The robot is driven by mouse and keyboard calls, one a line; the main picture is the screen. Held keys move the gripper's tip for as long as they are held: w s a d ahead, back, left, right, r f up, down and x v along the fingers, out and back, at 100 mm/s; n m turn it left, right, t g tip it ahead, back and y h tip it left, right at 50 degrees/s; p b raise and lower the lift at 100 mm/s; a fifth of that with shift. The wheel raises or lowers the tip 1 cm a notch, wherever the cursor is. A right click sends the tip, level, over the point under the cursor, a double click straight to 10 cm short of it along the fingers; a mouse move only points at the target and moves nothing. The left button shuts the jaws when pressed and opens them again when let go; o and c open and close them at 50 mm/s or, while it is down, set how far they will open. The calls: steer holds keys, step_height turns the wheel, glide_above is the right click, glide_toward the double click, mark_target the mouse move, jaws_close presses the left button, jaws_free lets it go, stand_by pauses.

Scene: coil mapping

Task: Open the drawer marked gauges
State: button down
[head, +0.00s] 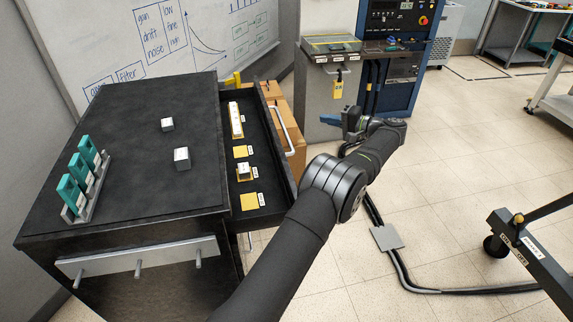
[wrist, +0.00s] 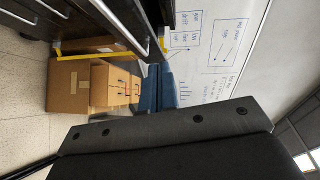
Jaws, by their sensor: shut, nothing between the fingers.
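A black cabinet (head: 120,185) stands at the left in the head view. Its top drawer (head: 272,150) is pulled out on the right side, with a pale bar handle (head: 287,125). Inside are yellow pads, small pale blocks and small labels too small to read; I cannot read a gauges mark. My gripper (head: 328,119), with blue fingers, is shut and empty, to the right of the handle and apart from it. In the wrist view the blue fingers (wrist: 155,88) stand close together beyond a dark body, with handle bars (wrist: 120,28) at the upper left.
Teal pieces in a rack (head: 83,185) and two pale blocks (head: 182,158) sit on the cabinet top. Cardboard boxes (wrist: 75,88) stand on the floor by the whiteboard (head: 200,35). A grey bench (head: 325,90) stands behind my gripper.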

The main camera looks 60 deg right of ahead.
step_height(320, 180, up, 6)
steer(key=w+a+f+n+g+y, duration=0.1)
steer(key=w+a+f+n+g, duration=0.2)
steer(key=w+a+n+g, duration=0.3)
steer(key=w+a+f+n+g+y, duration=0.1)
steer(key=w+a+f+n+g, duration=0.25)
steer(key=w+a, duration=0.45)
steer(key=s+a+r+n+g+h, duration=0.1)
steer(key=a+r+n+g+h, duration=0.15)
steer(key=a+n+g, duration=0.4)
steer(key=s+a+r+n+g+h, duration=0.1)
steer(key=a+r+n+g+h, duration=0.15)
steer(key=a+n, duration=0.6)
steer(key=n+g, duration=0.1)
glide_toward(274, 188)
step_height(274, 188, down, 4)
steer(key=shift+a, duration=0.15)
steer(key=shift+s+d+r, duration=0.1)
steer(key=shift+s+d, duration=0.75)
steer(key=shift+d, duration=0.1)
steer(key=shift+s+d, duration=0.45)
steer(key=shift+d, duration=0.05)
